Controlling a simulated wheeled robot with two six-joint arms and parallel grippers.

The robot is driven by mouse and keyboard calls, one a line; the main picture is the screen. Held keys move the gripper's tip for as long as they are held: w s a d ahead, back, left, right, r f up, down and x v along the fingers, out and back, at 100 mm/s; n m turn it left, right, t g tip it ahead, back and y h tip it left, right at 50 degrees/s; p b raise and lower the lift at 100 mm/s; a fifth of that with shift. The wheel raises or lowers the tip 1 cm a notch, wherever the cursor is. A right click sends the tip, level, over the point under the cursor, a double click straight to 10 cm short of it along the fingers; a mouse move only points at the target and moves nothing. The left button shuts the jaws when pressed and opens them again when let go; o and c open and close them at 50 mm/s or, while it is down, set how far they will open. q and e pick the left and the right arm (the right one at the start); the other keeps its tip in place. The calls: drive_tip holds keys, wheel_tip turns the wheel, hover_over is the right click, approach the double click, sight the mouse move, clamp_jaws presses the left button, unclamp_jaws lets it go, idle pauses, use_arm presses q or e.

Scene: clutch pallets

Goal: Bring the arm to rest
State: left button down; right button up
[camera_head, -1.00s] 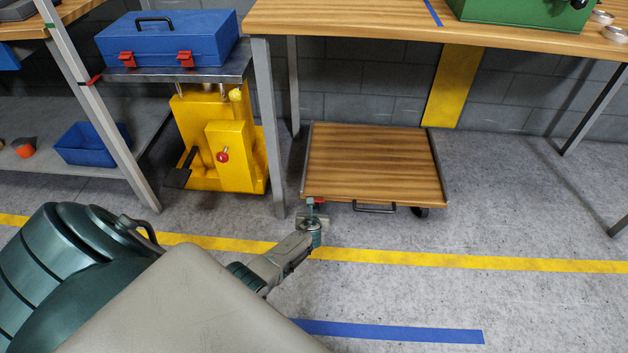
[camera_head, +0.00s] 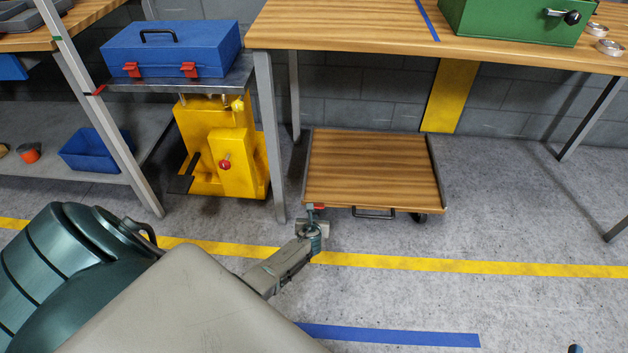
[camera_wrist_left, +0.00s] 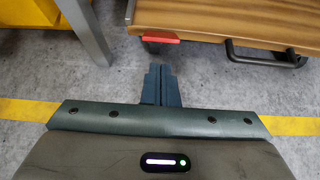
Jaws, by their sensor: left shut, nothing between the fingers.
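My left arm comes in from the lower left of the head view. Its gripper (camera_head: 311,214) is shut and empty, above the floor by the front left corner of a wooden-topped cart (camera_head: 372,172). In the left wrist view the two dark fingers (camera_wrist_left: 160,70) lie together, pointing toward the cart's red corner (camera_wrist_left: 160,37). There they look apart from the cart, with bare floor around them. I cannot identify my right gripper in either view.
A wooden table (camera_head: 330,32) stands over the cart, its grey leg (camera_head: 270,150) left of my gripper. A yellow lift (camera_head: 215,150) carries a blue toolbox (camera_head: 170,50). A green box (camera_head: 515,20) is on the table. Floor at right is open. A small dark thing (camera_head: 574,349) shows at bottom right.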

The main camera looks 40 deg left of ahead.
drive_tip(key=shift+s+f+g, duration=0.1)
drive_tip(key=shift+f+g, duration=0.2)
drive_tip(key=shift+f, duration=0.15)
